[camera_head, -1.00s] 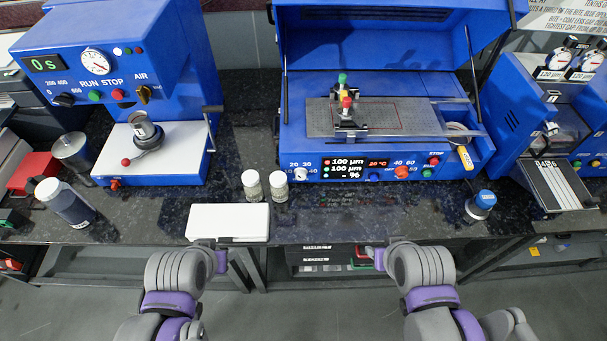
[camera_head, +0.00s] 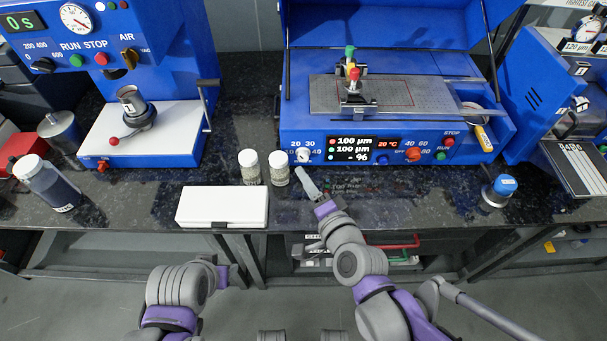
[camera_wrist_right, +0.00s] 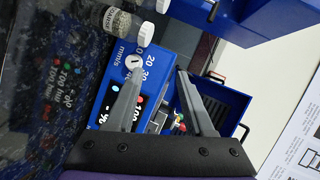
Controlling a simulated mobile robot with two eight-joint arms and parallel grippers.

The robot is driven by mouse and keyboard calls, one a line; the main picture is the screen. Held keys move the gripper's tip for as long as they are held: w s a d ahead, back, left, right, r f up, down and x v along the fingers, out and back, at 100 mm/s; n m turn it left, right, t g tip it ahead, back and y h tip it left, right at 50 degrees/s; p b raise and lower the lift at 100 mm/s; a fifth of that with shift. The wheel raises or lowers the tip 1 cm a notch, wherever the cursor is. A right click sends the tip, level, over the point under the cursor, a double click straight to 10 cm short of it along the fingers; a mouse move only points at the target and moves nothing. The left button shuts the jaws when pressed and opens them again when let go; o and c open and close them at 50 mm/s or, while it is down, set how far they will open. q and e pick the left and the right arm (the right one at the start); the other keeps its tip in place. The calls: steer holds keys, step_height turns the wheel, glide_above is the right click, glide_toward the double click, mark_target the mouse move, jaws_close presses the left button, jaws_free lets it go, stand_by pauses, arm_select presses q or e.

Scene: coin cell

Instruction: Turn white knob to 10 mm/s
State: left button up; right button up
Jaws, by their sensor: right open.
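The white knob (camera_head: 303,154) sits at the left end of the front panel of the blue coating machine (camera_head: 400,130). In the right wrist view the knob (camera_wrist_right: 134,63) has a dark pointer mark and lies beside "mm/s" and "20 30" print. My right gripper (camera_head: 304,178) is in front of and below the knob in the head view. In the right wrist view the right gripper (camera_wrist_right: 158,72) is open and empty, with its left fingertip close to the knob; contact cannot be told. My left gripper (camera_head: 228,276) is low in front of the bench, its fingers unclear.
The display (camera_head: 353,149) and an orange knob (camera_head: 413,154) are right of the white knob. The bench between is clear.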

step_height(320, 180, down, 4)
steer(key=w+a+m+t+h+b, duration=0.2)
steer(key=w+m+t+b, duration=0.15)
steer(key=m, duration=0.55)
steer(key=m+h+b, duration=0.3)
steer(key=m+h, duration=0.1)
steer(key=m, duration=0.3)
glide_toward(303, 159)
steer(key=shift+s+a+f+t, duration=0.1)
steer(key=shift+s+f+t, duration=0.15)
steer(key=shift+s, duration=0.6)
steer(key=shift+w+f+m, duration=0.1)
steer(key=shift+m, duration=0.5)
arm_select(q)
step_height(303, 159, down, 9)
arm_select(e)
steer(key=w, duration=1)
steer(key=shift+w, duration=0.3)
jaws_close()
